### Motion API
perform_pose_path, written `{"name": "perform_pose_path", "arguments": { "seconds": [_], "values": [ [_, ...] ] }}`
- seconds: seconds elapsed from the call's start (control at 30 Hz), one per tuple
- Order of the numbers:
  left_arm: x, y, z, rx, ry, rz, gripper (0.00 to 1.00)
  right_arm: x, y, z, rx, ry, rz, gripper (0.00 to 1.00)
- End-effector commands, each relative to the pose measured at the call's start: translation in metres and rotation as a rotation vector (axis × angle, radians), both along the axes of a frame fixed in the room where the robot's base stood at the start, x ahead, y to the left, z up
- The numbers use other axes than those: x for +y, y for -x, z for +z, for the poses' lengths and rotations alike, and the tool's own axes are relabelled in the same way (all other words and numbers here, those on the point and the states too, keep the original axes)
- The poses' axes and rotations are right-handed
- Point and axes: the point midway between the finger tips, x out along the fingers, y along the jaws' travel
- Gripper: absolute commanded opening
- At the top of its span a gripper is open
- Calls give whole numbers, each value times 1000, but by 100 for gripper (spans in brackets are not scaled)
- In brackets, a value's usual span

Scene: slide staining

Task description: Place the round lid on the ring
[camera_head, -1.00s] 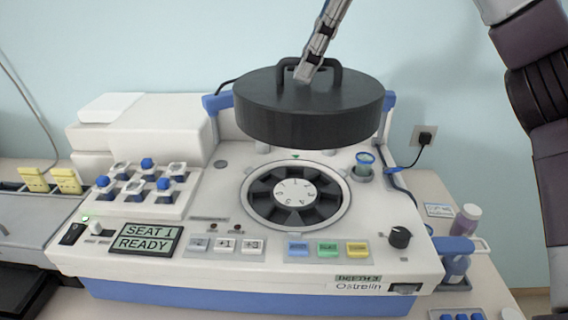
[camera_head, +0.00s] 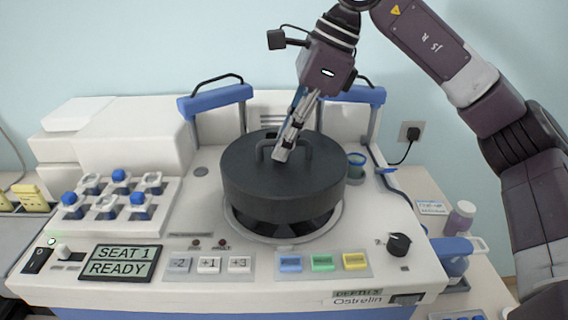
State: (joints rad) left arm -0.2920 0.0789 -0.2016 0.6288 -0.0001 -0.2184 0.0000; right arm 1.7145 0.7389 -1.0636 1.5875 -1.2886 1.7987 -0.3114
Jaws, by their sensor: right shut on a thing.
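The round lid (camera_head: 283,190) is a thick dark disc with a black handle on top. My right gripper (camera_head: 280,152) comes down from above and is shut on the lid's handle. The lid is over the ring (camera_head: 330,225) on the machine's top and covers most of it. The ring's pale front rim and some dark slots show below the lid's front edge. I cannot tell whether the lid touches the ring. My left gripper is not in view.
The white machine (camera_head: 215,165) has two blue-topped handles (camera_head: 215,100) behind the lid. A rack of blue-capped and white pieces (camera_head: 118,207) is at the left. A display (camera_head: 120,263) reads SEAT 1 READY. A black knob (camera_head: 399,244) and a blue-rimmed cup (camera_head: 356,164) are at the right.

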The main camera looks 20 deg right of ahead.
Motion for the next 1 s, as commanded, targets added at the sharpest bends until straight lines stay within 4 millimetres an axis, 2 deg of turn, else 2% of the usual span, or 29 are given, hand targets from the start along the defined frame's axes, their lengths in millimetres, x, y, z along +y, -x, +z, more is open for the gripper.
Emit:
{"name": "perform_pose_path", "arguments": {
  "seconds": [0.13, 0.4, 0.73, 0.77, 0.9, 1.0],
  "values": [
    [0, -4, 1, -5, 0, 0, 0, 0, 0, -8, -1, -2, 0, 0],
    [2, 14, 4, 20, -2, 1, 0, 0, 0, -44, -1, -1, 1, 0],
    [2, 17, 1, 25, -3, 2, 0, 1, 0, -49, -1, -2, 2, 0],
    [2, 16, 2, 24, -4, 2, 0, 0, 0, -48, -1, -1, 1, 11],
    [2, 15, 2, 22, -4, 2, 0, 0, 0, -48, -1, -1, 1, 25],
    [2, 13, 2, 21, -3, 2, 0, 0, 0, -48, -1, -1, 1, 25]
  ]
}}
